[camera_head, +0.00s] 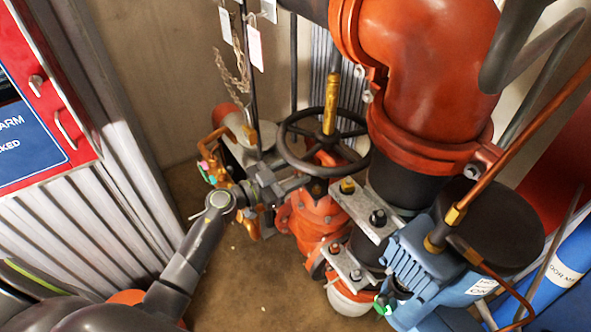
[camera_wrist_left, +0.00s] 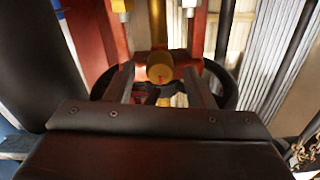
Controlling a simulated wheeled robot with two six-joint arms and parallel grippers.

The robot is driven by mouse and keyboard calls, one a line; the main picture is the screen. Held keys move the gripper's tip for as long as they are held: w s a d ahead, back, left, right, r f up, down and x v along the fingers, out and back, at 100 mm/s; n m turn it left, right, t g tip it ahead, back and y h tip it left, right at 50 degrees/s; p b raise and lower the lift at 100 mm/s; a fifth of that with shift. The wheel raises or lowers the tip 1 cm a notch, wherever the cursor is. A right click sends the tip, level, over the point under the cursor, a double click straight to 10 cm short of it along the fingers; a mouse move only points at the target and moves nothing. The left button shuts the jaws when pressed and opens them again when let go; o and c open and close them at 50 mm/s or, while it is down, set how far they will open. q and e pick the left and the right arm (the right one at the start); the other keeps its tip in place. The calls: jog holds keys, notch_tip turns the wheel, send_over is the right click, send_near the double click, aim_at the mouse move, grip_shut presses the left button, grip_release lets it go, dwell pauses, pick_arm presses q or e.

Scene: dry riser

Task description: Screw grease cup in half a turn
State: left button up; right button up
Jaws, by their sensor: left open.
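The grease cup (camera_wrist_left: 160,68) shows in the left wrist view as a small round brass-yellow cap facing the camera. My left gripper (camera_wrist_left: 160,82) is open, with one finger on each side of the cup. Small gaps seem to show between the fingers and the cup; contact cannot be told for sure. In the head view my left gripper (camera_head: 303,184) reaches in from the left to just below the black handwheel, beside the red valve body (camera_head: 316,215). I cannot make out the cup for certain there. My right gripper is in neither view.
The black handwheel (camera_head: 323,140) with its brass stem (camera_head: 331,105) stands close above the gripper. A large red pipe (camera_head: 420,70) and blue pump (camera_head: 425,270) are on the right. Hanging tags and a chain (camera_head: 232,72) are behind. The floor (camera_head: 250,290) in front is clear.

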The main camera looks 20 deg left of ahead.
pick_arm(q)
jog(key=shift+w+d, duration=0.2)
jog(key=shift+w, duration=0.15)
jog(key=shift+c, duration=0.4)
jog(key=c, duration=0.9)
jog(key=shift+m, duration=0.3)
